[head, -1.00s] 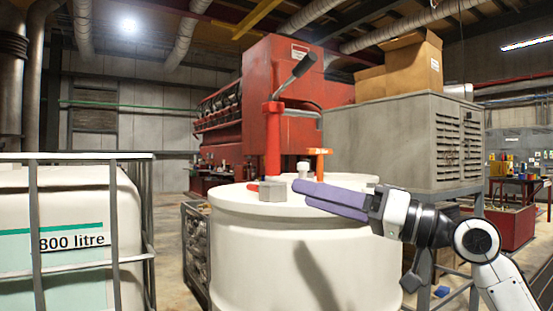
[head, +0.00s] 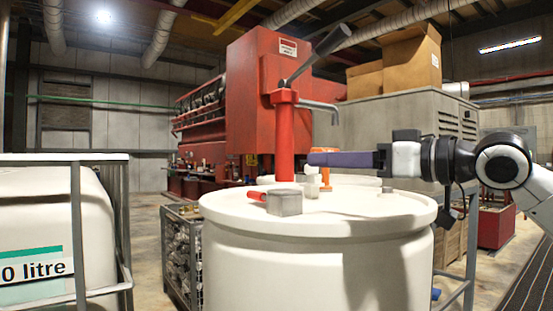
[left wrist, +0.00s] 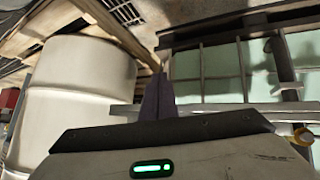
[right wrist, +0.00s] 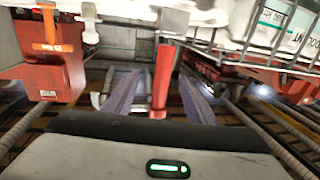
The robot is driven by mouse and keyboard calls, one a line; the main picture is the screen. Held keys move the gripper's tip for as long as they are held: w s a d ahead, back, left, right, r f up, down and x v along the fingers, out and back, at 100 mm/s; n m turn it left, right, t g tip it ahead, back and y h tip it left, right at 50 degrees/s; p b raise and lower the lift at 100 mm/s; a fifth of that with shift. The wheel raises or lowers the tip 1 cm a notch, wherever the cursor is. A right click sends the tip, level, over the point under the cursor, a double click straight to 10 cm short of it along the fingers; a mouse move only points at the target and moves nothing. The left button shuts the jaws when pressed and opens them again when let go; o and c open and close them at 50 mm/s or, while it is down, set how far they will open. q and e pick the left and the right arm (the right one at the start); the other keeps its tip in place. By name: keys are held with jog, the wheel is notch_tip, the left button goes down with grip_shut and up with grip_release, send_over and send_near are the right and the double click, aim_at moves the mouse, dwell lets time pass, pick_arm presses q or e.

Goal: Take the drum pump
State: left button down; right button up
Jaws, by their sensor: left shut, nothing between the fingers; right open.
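The drum pump (head: 285,140) is a red upright tube with a dark lever on top and a grey spout to the right. In the right wrist view the red tube (right wrist: 163,80) shows in the gap between the fingers, and nothing is gripped. My left gripper (left wrist: 158,98) shows only in the left wrist view, shut and empty, beside a white drum.
On the near drum lid are a grey block (head: 285,203) and a small red piece (head: 257,196). An orange-topped fitting (head: 328,175) stands close below my right fingers.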

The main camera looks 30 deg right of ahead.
aim_at(292, 152)
jog(key=w+p, duration=0.1)
jog(key=p, duration=0.2)
jog(key=w+a+r+p, duration=0.1)
jog(key=w+p, duration=0.1)
jog(key=p, duration=0.1)
jog(key=w+a+p, duration=0.1)
jog(key=w+p, duration=0.1)
jog(key=p, duration=0.1)
jog(key=shift+a+r, duration=0.1)
jog(key=shift+r, duration=0.1)
jog(key=p+x, duration=0.2)
jog(key=shift+w+a+f, duration=0.1)
jog(key=shift+w+a, duration=0.05)
jog(key=shift+w, duration=0.2)
jog(key=shift+w+a+f, duration=0.15)
jog(key=shift+w+f, duration=0.1)
jog(key=shift+w, duration=0.2)
pick_arm(q)
notch_tip(292, 152, up, 7)
jog(key=s+a+y, duration=0.1)
jog(key=a, duration=0.1)
jog(key=shift+s+a+f, duration=0.2)
jog(key=shift+s+a, duration=0.1)
pick_arm(e)
jog(key=shift+c, duration=0.2)
grip_shut()
jog(key=shift+r, duration=0.3)
